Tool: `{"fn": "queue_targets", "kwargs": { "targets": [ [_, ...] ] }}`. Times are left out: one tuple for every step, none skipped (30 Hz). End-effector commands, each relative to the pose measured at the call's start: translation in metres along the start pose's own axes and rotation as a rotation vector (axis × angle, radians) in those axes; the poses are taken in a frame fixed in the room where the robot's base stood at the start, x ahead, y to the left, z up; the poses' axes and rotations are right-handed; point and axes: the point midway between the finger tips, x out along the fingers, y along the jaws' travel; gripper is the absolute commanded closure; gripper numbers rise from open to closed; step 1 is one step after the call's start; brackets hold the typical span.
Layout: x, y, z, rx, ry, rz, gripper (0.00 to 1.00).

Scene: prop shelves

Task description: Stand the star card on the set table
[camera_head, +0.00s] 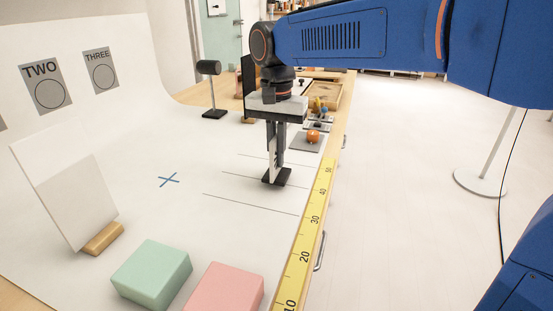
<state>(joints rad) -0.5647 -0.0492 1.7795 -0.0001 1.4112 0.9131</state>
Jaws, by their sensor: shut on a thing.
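My gripper (273,150) points straight down over the white table surface (140,225), near its right edge. It is shut on a thin upright thing with a flat dark foot (277,178). The fingers hide most of this thing, and I cannot tell if it is the star card. The foot is at or just above the surface, by thin black lines. A white card (65,185) leans in a wooden block (103,238) at the left; no star shows on its visible side. A dark upright panel (248,75) with a wooden foot stands behind my gripper.
A green block (152,272) and a pink block (224,290) are at the front. A yellow tape measure (305,240) runs along the right edge. A blue cross (169,180) marks clear surface. A black lamp-like stand (212,90) and an orange object (313,136) are farther back.

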Motion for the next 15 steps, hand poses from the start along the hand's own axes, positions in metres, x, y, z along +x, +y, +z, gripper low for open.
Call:
{"fn": "queue_targets", "kwargs": {
  "targets": [
    [0.0071, 0.0003, 0.0003, 0.000, -0.001, 0.001, 1.00],
    [0.0098, 0.0004, 0.0003, 0.000, -0.001, 0.001, 1.00],
    [0.0123, 0.0003, 0.0002, 0.000, -0.001, 0.001, 1.00],
    [0.0134, 0.0002, 0.0002, 0.000, 0.000, 0.000, 1.00],
    [0.0137, 0.0001, 0.0001, 0.000, 0.000, 0.000, 1.00],
    [0.0135, 0.0000, 0.0001, 0.000, 0.000, 0.000, 1.00],
    [0.0134, 0.0000, 0.0000, 0.000, 0.000, 0.000, 1.00],
    [0.0133, 0.0000, 0.0000, 0.000, 0.000, 0.000, 1.00],
    [0.0132, 0.0000, 0.0000, 0.000, 0.000, 0.000, 1.00],
    [0.0132, 0.0000, 0.0000, 0.000, 0.000, 0.000, 1.00],
    [0.0134, 0.0000, 0.0000, 0.000, 0.000, 0.000, 1.00],
    [0.0142, 0.0001, 0.0000, 0.000, 0.000, 0.000, 1.00],
    [0.0149, 0.0001, 0.0001, 0.000, 0.000, 0.000, 1.00],
    [0.0157, 0.0001, 0.0001, 0.000, 0.000, 0.000, 1.00],
    [0.0160, 0.0000, 0.0000, 0.000, 0.000, 0.000, 0.89]
  ]
}}
